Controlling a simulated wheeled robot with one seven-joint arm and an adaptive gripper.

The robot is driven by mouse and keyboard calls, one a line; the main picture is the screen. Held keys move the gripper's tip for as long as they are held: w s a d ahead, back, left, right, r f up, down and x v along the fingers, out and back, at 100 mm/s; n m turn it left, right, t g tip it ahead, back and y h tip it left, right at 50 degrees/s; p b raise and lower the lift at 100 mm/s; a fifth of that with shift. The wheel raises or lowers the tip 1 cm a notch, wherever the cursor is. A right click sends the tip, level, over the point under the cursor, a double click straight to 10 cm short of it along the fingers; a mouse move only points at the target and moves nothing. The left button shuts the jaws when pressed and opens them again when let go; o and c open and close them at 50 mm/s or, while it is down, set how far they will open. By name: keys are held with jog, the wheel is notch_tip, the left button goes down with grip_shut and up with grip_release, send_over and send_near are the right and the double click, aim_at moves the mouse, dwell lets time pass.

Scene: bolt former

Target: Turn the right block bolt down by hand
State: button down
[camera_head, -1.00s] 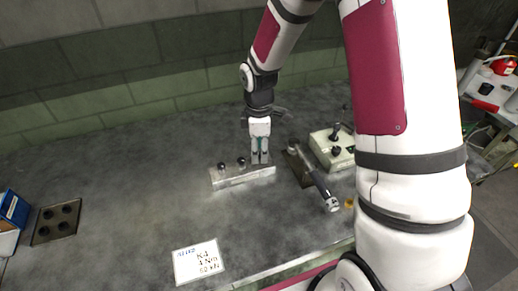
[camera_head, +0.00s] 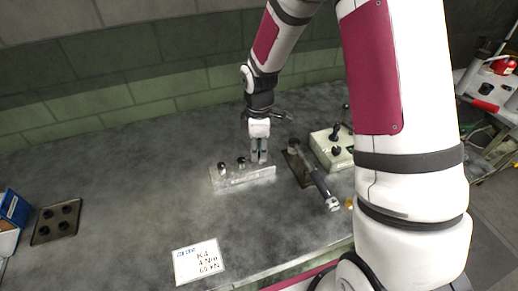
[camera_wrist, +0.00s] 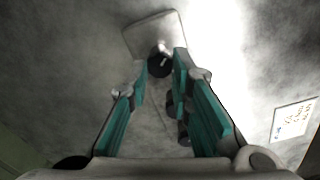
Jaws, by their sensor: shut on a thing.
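The pale metal block (camera_head: 250,177) lies on the grey bench with a row of dark-headed bolts. The left bolt (camera_head: 222,167) and the middle bolt (camera_head: 241,162) stand clear of my gripper. My gripper (camera_head: 260,158) points down over the block's right end and hides the right bolt in the head view. In the wrist view, the green fingers are closed around the dark head of the right bolt (camera_wrist: 160,66). Two other dark bolt heads show partly behind the right-hand finger, with the block's end (camera_wrist: 153,32) beyond the fingertips.
A torque-wrench-like tool (camera_head: 322,190) lies right of the block on a dark plate (camera_head: 297,172). A pale control box (camera_head: 332,150) with dark knobs stands behind it. A written card (camera_head: 198,262) lies in front; a dark holed plate (camera_head: 56,222) is at far left.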

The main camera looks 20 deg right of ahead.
jog(key=m, duration=0.6)
jog(key=shift+w, duration=0.15)
jog(key=m, duration=0.7)
jog(key=shift+d, duration=0.15)
jog(key=m, duration=0.6)
jog(key=shift+d, duration=0.15)
jog(key=m+p, duration=0.1)
jog(key=m, duration=0.3)
jog(key=shift+m, duration=0.4)
jog(key=shift+d+m, duration=0.1)
jog(key=shift+m, duration=0.5)
jog(key=c, duration=1.4)
grip_release()
jog(key=shift+c, duration=0.2)
